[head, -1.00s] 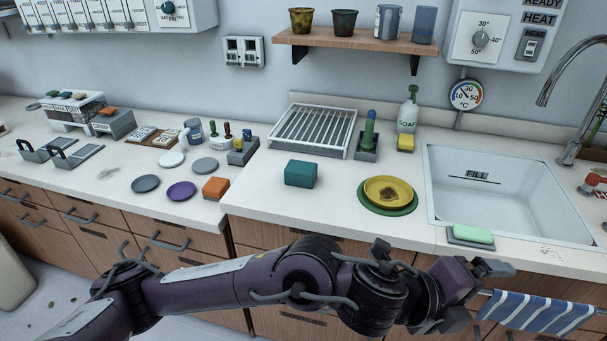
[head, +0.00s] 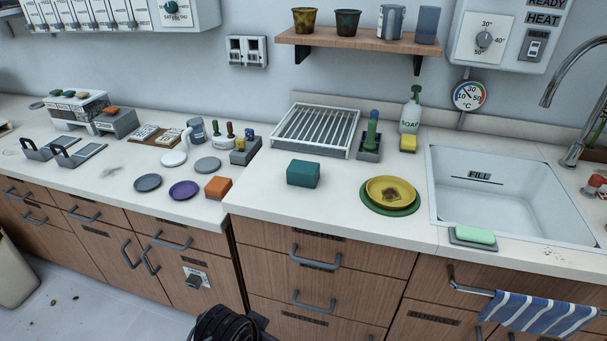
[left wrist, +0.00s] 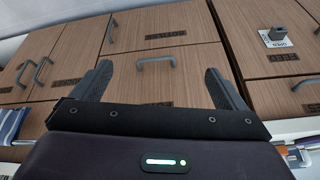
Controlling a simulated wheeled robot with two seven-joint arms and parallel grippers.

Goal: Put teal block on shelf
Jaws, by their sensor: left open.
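The teal block (head: 303,173) sits on the white counter left of the yellow dish, in front of the rack. The wooden shelf (head: 350,43) is on the wall above the rack, with several cups and pots along its top. My left gripper (left wrist: 160,83) shows in the left wrist view with its two fingers wide apart and nothing between them. It faces the wooden drawer fronts, below the counter top. In the head view only a dark part of my arm shows at the bottom edge. My right gripper is not in view.
A white wire rack (head: 315,130) stands behind the block. A yellow dish (head: 389,190) on a green plate and an orange block (head: 218,187) flank it. The sink (head: 510,190) is at right. A soap bottle (head: 410,110) stands below the shelf's right end. Counter in front of the block is clear.

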